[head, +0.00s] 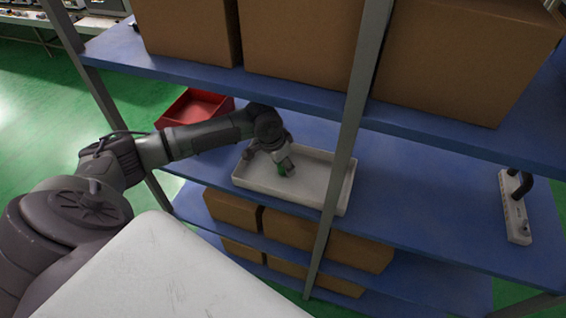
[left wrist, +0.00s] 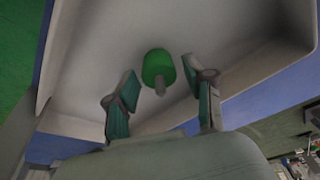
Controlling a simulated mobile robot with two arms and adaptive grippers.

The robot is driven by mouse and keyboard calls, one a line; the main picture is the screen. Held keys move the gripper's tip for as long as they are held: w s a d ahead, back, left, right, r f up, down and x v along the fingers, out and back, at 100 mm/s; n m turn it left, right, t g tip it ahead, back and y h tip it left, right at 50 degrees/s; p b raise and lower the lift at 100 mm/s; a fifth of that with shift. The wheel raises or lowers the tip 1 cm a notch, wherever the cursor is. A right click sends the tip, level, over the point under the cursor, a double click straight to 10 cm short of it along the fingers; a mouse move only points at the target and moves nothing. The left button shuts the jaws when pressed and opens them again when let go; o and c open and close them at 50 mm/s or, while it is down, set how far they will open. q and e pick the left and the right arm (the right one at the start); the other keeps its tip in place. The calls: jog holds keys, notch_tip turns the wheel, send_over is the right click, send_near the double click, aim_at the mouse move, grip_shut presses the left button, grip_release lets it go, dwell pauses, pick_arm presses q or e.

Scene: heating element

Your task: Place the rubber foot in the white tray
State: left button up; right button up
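The white tray (head: 338,200) sits on the middle blue shelf; its inner floor and walls fill most of the left wrist view (left wrist: 90,60). My left gripper (head: 286,169) reaches down over the tray's left part. In the left wrist view its two fingers (left wrist: 160,84) with teal pads stand apart. The rubber foot (left wrist: 159,67), a green cylinder with a short grey stem, shows just beyond and between the fingertips, with neither finger closed on it. I cannot tell for sure whether it rests on the tray floor. My right gripper is not in view.
A red bin (head: 197,107) stands left of the tray. A grey upright post (head: 345,150) passes in front of the tray. Cardboard boxes (head: 300,40) stand on the shelf above, others below. A pale grey part with a dark handle (head: 516,208) is at the right. The shelf between is clear.

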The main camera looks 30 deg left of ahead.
pick_arm(q)
jog(key=shift+r, duration=0.15)
jog(key=b+v, duration=0.1)
jog(key=v, duration=0.4)
jog(key=shift+s+a, duration=0.1)
jog(key=shift+a, duration=0.05)
jog(key=s+a, duration=0.1)
jog(key=s, duration=0.2)
jog(key=s+a+b, duration=0.1)
jog(key=s, duration=0.2)
jog(key=s+a+b, duration=0.1)
jog(key=s, duration=0.2)
jog(key=shift+s, duration=0.25)
jog(key=shift+s+a+b, duration=0.15)
jog(key=shift+s+b, duration=0.25)
jog(key=shift+s, duration=0.45)
jog(key=shift+s, duration=0.1)
